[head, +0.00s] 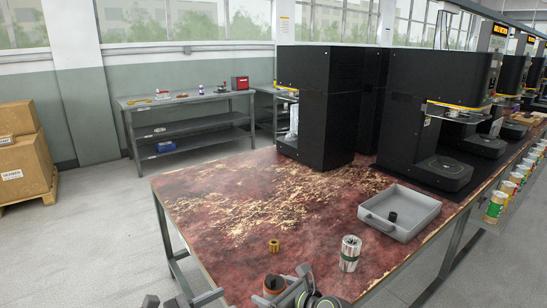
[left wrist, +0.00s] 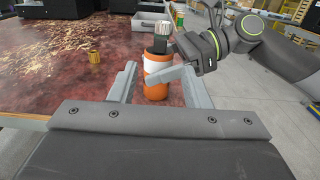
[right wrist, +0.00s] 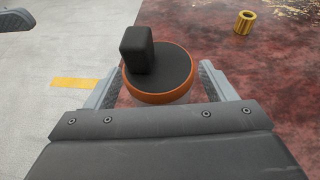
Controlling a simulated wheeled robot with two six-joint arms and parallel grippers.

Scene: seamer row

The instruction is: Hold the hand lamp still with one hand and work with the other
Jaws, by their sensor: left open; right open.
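The hand lamp (left wrist: 157,86), an orange and white cylinder with a black block on its top, stands upright near the table's front edge. In the right wrist view its dark top and orange rim (right wrist: 160,96) lie between the fingers of my right gripper (right wrist: 157,74), which is open around it. In the head view the lamp (head: 272,286) is partly hidden at the bottom edge, beside my right gripper (head: 287,279). My left gripper (left wrist: 158,68) is open, its fingers either side of the lamp in its view; I cannot tell whether they touch it.
A brass ring (head: 274,245) and a silver can (head: 350,252) stand on the worn red table (head: 215,222). A grey tray (head: 428,214) holds a small black part (head: 393,216). Black machines (head: 315,105) stand behind. The table's left half is clear.

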